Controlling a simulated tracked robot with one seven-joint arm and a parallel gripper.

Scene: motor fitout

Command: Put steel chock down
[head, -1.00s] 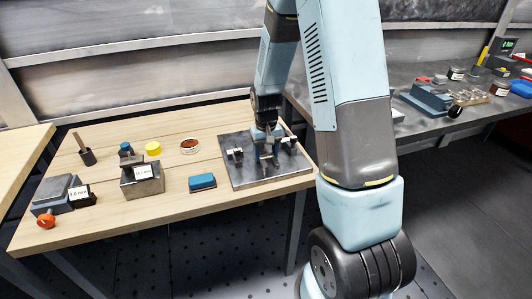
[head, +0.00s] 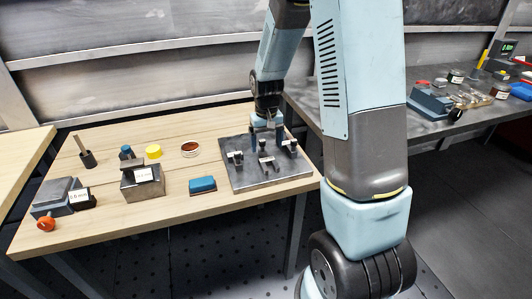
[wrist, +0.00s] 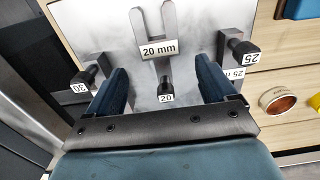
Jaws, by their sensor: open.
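A grey steel piece with a forked end and a "20 mm" label, which I take for the steel chock (wrist: 168,62), rests on the steel plate (wrist: 90,20) in the wrist view. A dark-headed clamp tagged "20" (wrist: 166,92) is just below it. In the head view the piece (head: 266,163) is at the middle of the plate (head: 240,182). My gripper (wrist: 160,68) is open, its two blue fingers spread on either side of the piece, apart from it. In the head view my gripper (head: 265,124) is above the plate's far side.
Clamps tagged "30" (wrist: 88,75) and "25" (wrist: 240,50) flank the fingers. On the wooden table are a blue block (head: 202,185), a labelled grey block (head: 142,188), a yellow disc (head: 153,151) and an orange knob (head: 46,224). Bare wood lies in front of the blocks.

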